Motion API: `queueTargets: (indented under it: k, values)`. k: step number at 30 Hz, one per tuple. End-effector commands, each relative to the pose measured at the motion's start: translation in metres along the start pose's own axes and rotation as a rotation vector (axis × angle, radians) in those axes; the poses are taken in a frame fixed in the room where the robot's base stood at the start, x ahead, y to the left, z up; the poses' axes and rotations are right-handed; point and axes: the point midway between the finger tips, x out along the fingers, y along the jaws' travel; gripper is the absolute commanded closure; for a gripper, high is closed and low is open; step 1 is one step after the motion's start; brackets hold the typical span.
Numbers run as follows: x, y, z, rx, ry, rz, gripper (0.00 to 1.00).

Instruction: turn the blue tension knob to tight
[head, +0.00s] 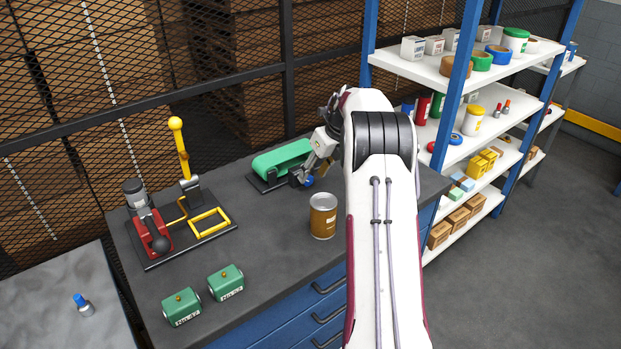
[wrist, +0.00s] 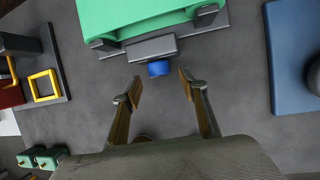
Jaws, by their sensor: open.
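The blue tension knob (wrist: 158,68) sticks out from a grey block on the near side of the green belt unit (wrist: 135,15). In the head view the knob (head: 308,182) shows as a small blue patch beside my gripper, and the green belt unit (head: 281,158) stands on the workbench. My gripper (wrist: 160,84) is open and empty. In the wrist view its two fingertips are on either side of the knob and a little short of it, with gaps on both sides. I cannot see a tight mark or the knob's turn angle.
A brown can (head: 323,216) stands on the bench in front of the belt unit. Two green boxes (head: 182,306) (head: 226,283) sit at the front left. A lever fixture (head: 190,222) with yellow and red parts stands at the left. Shelves (head: 440,70) rise at the right.

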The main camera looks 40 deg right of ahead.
Motion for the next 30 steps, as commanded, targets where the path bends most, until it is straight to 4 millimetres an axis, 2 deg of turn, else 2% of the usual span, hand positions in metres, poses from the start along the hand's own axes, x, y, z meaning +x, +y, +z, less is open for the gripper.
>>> queueTargets:
  k: [3, 9, 20, 21, 25, 30]
  values:
    - [0.014, 0.001, 0.000, 0.000, 0.001, 0.001, 0.57]
    - [0.027, 0.001, 0.000, 0.000, 0.000, 0.000, 0.57]
    - [0.031, 0.000, 0.000, 0.000, -0.001, -0.001, 0.57]
    - [0.030, 0.000, 0.000, 0.000, -0.001, -0.001, 0.62]
    - [0.030, 0.000, 0.000, 0.000, -0.001, -0.001, 0.96]
    - [0.030, 0.000, 0.000, 0.001, -0.001, 0.000, 0.96]
